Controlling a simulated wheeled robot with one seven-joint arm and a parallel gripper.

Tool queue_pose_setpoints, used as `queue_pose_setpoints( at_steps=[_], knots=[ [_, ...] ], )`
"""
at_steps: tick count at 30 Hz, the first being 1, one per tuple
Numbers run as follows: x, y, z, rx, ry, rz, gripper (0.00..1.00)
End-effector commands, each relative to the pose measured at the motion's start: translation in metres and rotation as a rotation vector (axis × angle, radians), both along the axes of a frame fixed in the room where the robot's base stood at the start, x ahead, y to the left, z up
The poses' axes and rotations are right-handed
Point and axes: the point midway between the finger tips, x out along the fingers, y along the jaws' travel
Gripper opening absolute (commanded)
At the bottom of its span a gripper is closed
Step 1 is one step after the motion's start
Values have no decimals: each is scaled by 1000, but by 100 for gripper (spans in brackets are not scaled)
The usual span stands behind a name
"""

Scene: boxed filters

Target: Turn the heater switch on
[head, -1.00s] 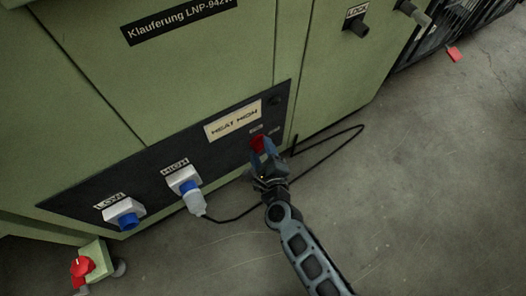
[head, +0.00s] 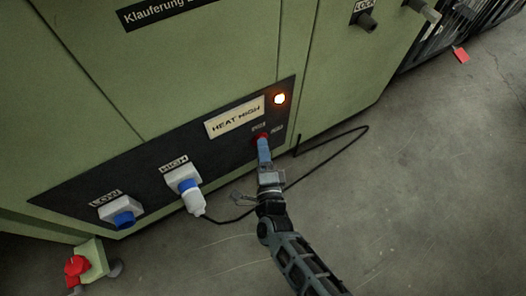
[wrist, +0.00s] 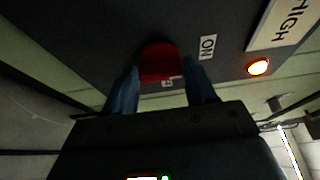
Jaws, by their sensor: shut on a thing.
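The red heater switch (head: 262,136) is on the dark panel of the green machine, below the HEAT HIGH label (head: 235,117). My gripper (head: 264,150) is at the panel, shut on the switch. In the wrist view the red switch (wrist: 160,61) sits between my two blue fingers (wrist: 161,84), with an ON label (wrist: 208,47) to its right. A second small label is partly hidden by the switch. The round indicator lamp (head: 279,99) glows orange, and it is also lit in the wrist view (wrist: 258,67).
A white plug (head: 192,198) sits in the HIGH socket (head: 182,180), its black cable looping over the floor behind my gripper. The LOW socket (head: 121,211) has a blue cover. Open concrete floor lies at right.

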Motion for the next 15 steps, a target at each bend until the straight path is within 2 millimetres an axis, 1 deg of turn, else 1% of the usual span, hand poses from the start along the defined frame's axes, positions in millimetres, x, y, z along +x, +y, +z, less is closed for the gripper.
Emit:
queue_pose_setpoints(
  at_steps=[15],
  knots=[
    [-1, 0, -2, -33, -18, 1, 25]
  ],
)
